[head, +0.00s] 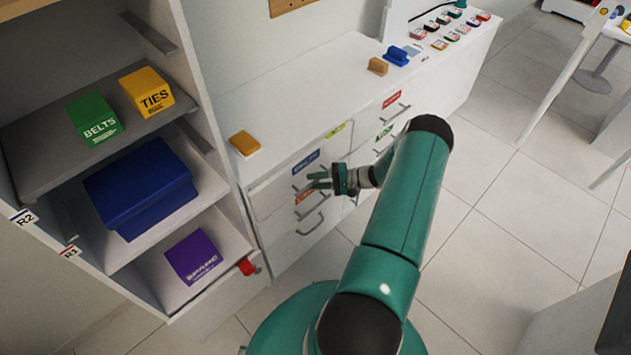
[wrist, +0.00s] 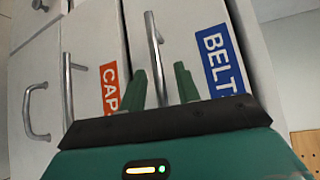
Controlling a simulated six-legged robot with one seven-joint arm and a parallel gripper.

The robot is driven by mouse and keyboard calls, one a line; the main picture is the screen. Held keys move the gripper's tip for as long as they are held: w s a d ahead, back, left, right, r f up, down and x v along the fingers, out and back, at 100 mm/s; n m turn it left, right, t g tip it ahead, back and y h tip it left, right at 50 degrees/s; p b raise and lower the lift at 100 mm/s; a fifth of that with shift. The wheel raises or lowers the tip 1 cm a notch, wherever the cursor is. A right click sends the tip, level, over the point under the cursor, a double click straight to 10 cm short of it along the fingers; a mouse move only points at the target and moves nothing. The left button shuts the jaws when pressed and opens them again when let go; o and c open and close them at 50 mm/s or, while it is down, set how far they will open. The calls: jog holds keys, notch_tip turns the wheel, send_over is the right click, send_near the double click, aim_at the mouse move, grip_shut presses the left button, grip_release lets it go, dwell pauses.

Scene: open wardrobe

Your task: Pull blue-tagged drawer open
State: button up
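The blue-tagged drawer (head: 275,184) is the top left one in the white drawer unit, and its face looks flush with the unit. Its blue tag (wrist: 222,60) reads BELT in the wrist view, cut off by my gripper. Its metal bar handle (wrist: 153,35) stands beside the tag. My gripper (head: 316,180) is at the front of this drawer. In the wrist view its two green fingers (wrist: 160,78) are apart, and the lower end of the handle appears between them. I cannot tell whether they touch it.
A red-tagged drawer (wrist: 90,90) with its own handle lies directly below, and another handled drawer below that. An open wardrobe (head: 60,165) with boxes stands at the left. The counter top (head: 300,95) carries several small blocks. Tiled floor (head: 500,215) is clear at the right.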

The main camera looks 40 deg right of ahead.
jog(key=shift+w+a, duration=0.1)
jog(key=shift+a, duration=0.05)
jog(key=shift+c, duration=0.4)
grip_shut()
jog(key=s, duration=2.3)
jog(key=shift+s+d, duration=0.2)
jog(key=shift+d, duration=0.15)
jog(key=shift+o, duration=0.4)
grip_release()
